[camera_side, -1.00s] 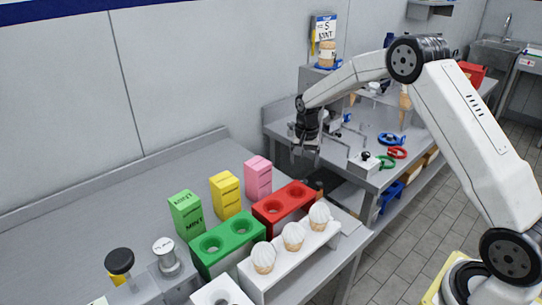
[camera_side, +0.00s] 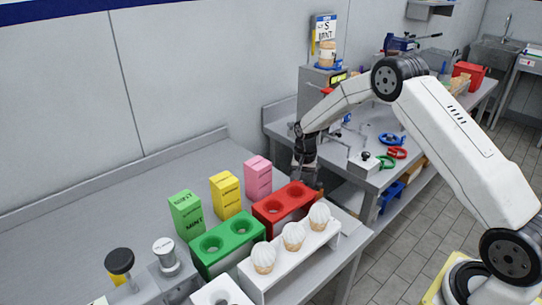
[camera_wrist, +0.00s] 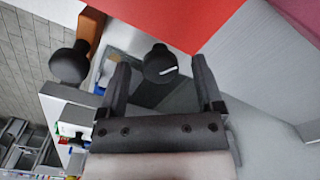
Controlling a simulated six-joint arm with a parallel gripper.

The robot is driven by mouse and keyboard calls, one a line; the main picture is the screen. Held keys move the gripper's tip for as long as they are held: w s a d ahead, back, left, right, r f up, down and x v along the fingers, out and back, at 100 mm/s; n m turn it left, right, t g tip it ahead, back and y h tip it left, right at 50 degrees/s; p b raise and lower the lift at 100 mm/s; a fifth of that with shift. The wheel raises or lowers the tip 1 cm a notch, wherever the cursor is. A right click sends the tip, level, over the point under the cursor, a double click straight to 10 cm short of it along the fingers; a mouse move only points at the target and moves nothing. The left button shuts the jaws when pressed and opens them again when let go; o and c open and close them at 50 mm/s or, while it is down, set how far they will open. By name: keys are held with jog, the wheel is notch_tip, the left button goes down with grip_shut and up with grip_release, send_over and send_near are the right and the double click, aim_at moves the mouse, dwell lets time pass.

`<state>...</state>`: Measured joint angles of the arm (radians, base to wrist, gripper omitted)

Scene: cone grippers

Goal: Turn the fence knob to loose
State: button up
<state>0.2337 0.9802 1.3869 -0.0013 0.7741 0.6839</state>
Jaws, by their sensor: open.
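My gripper (camera_side: 304,178) points down just behind the red two-hole block (camera_side: 284,208) in the side view. In the wrist view my gripper (camera_wrist: 160,72) is open, its two dark fingers apart. A round black knob (camera_wrist: 158,62) with a short white line on its face appears between the fingertips. I cannot tell how far below the fingers it is, and I see no contact. A second black knob (camera_wrist: 70,66) stands to the left, outside the fingers. I cannot tell from any label which one is the fence knob. Neither shows behind the block in the side view.
A red surface (camera_wrist: 185,22) fills the top of the wrist view, close to the fingers. In the side view, a green block (camera_side: 228,245) and a white rack with cones (camera_side: 290,262) stand in front. A second bench (camera_side: 350,145) with tools lies behind.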

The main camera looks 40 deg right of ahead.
grip_shut()
dwell(0.3)
